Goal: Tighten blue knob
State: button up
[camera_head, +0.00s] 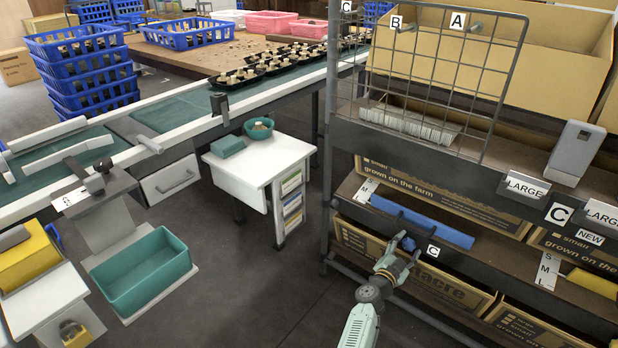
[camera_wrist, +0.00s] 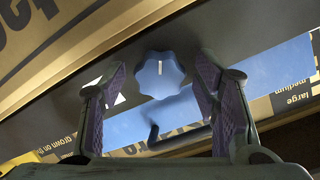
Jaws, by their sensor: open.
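The blue knob (camera_wrist: 160,75) has a scalloped edge and a white mark on its face. It sits on a dark rail above the gap between my fingers in the wrist view. In the head view the blue knob (camera_head: 408,243) shows at the tip of my gripper, on the front of the lower shelf. My gripper (camera_wrist: 155,85) is open, with one purple-padded finger on either side of the knob's line and neither visibly touching it. My gripper also shows in the head view (camera_head: 401,258), reaching up toward the shelf.
A blue panel (camera_head: 422,222) with a dark handle lies on the shelf behind the knob. Cardboard boxes (camera_head: 450,292) fill the rack below. A wire grid (camera_head: 440,75) stands above. A white side table (camera_head: 255,158) is left of the rack, with free floor between.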

jog(key=n, duration=0.3)
jog(key=shift+n, duration=0.3)
jog(key=n+b, duration=0.1)
jog(key=n, duration=0.3)
jog(key=shift+f, duration=0.1)
jog(key=p+v, duration=0.5)
jog(key=v, duration=0.6)
jog(key=w+a+r+n+t+y, duration=0.1)
jog(key=w+a+r+t+y, duration=0.2)
jog(key=a+r, duration=0.9)
jog(key=w+a+r+n+t+y+b, duration=0.1)
jog(key=w+a+r+t+y, duration=0.3)
jog(key=a+r, duration=0.8)
jog(key=shift+w+a+r+n+t+y, duration=0.25)
jog(key=shift+a+r+n+t, duration=0.4)
jog(key=shift+r, duration=0.8)
jog(key=shift+d+r, duration=0.1)
jog(key=shift+d, duration=0.1)
